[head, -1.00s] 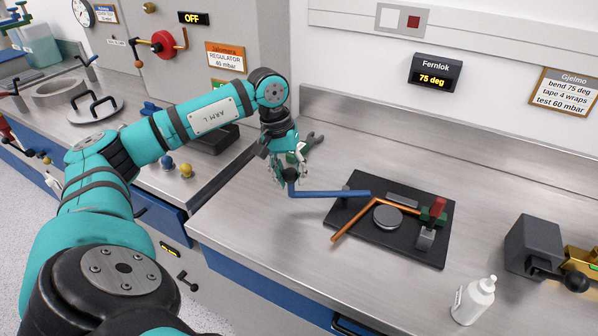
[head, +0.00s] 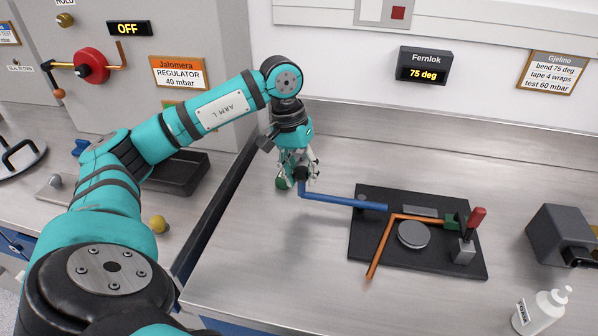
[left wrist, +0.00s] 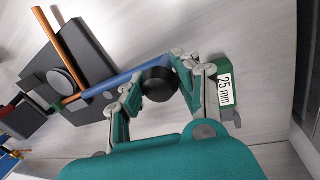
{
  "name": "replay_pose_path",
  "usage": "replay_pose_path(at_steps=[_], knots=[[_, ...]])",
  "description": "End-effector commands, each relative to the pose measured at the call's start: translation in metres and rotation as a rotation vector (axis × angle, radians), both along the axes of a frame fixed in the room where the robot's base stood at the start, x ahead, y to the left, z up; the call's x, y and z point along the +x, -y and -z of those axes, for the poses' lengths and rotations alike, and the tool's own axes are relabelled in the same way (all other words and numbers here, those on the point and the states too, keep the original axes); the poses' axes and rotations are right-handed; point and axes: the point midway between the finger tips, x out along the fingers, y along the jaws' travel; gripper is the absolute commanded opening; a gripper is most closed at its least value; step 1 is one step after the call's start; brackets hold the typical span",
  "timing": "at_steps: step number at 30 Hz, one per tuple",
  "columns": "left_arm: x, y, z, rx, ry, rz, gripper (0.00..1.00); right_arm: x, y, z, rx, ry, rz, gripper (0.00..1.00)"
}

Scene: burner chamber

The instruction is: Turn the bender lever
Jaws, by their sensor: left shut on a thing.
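The bender lever (head: 340,199) is a blue bar that runs from the black bender plate (head: 362,262) leftward to a black knob at its free end. My left gripper (head: 303,176) is shut on that knob. In the left wrist view the black knob (left wrist: 159,84) sits between the fingers of the gripper (left wrist: 150,88), and the blue lever (left wrist: 112,86) leads away to the plate. A bent copper tube (head: 381,246) lies on the plate beside a grey round former (head: 413,234). A red-handled clamp (head: 476,221) stands at the plate's right. My right gripper does not show.
A display (head: 424,66) on the wall reads "75 deg". A white bottle (head: 541,312) and a dark grey box (head: 561,234) stand at the right. A green tool marked "25 mm" (left wrist: 224,88) lies near the gripper. The bench front is clear.

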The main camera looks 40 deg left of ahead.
Motion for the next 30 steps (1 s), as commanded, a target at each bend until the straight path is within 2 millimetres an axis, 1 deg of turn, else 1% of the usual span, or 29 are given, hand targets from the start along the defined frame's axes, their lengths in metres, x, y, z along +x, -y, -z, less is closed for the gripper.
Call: replay_pose_path(at_steps=[9, 10, 15, 16, 25, 28, 30], knots=[[0.0, -0.002, -0.002, 0.003, 0.003, -0.004, 0.0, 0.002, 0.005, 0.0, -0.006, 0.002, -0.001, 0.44], [0.0, -0.002, -0.002, 0.003, 0.003, -0.004, 0.34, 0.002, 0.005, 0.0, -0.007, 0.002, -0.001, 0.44], [0.0, -0.001, -0.001, 0.001, 0.001, -0.002, 0.56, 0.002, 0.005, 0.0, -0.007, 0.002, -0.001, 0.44], [0.0, -0.001, -0.001, 0.001, 0.001, -0.001, 0.58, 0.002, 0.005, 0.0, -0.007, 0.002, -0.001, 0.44], [0.0, -0.001, -0.003, 0.0, 0.001, 0.0, 0.58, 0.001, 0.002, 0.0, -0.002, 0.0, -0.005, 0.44], [0.0, -0.002, -0.012, 0.0, 0.002, 0.0, 0.58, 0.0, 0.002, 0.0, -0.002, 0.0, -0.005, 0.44], [-0.001, -0.005, -0.023, 0.001, 0.005, -0.001, 0.58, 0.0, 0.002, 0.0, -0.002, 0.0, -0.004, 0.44]])
